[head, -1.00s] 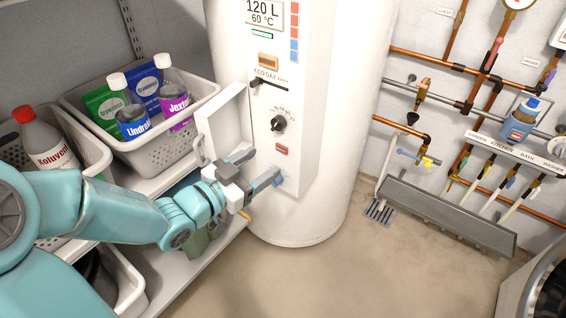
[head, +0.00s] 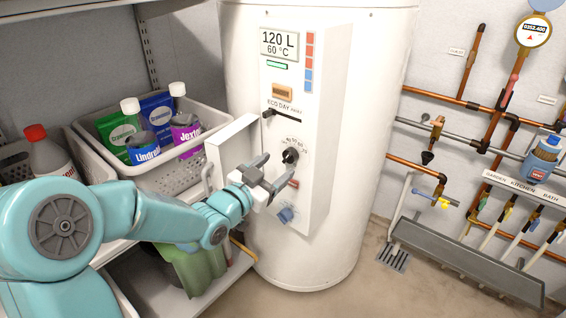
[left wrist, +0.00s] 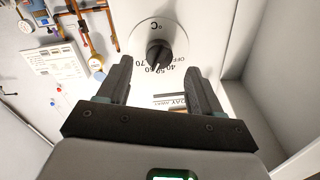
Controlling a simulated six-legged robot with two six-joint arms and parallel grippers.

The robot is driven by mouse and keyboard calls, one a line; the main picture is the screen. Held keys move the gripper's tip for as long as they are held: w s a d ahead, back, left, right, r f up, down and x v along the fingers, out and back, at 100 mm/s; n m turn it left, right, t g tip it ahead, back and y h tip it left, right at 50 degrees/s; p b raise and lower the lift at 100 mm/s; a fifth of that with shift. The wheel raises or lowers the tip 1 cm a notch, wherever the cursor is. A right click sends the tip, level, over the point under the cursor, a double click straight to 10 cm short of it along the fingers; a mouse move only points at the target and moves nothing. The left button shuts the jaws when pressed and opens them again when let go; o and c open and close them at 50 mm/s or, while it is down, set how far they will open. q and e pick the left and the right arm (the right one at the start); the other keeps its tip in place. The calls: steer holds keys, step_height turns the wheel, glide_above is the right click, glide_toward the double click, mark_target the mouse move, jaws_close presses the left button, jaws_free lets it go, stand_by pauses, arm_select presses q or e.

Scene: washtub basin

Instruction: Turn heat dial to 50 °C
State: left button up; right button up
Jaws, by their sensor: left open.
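The heat dial (head: 290,155) is a black round knob on the white front panel of the boiler (head: 345,130). The boiler's display (head: 279,44) reads 120 L and 60 °C. My left gripper (head: 279,170) is open and empty, just below and left of the dial in the head view. In the left wrist view the dial (left wrist: 158,53) appears upside down, with a scale of OFF, 40, 50, 60, 70 and °C. There it lies ahead of and between the open fingers of my left gripper (left wrist: 160,72), apart from them. My right gripper is not in view.
An ECO/DAY slider (head: 268,113) sits above the dial, and a blue knob (head: 286,214) and red button (head: 294,183) below. An open panel door (head: 230,145) stands left of the gripper. Shelves with a bottle basket (head: 185,178) are left; pipes are right.

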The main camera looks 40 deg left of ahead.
mark_target(286, 160)
arm_select(q)
steer(key=shift+w, duration=2)
steer(key=c, duration=1.1)
steer(key=shift+o, duration=0.2)
steer(key=shift+n, duration=0.4)
steer(key=shift+n+b, duration=0.4)
steer(key=shift+n, duration=1.9)
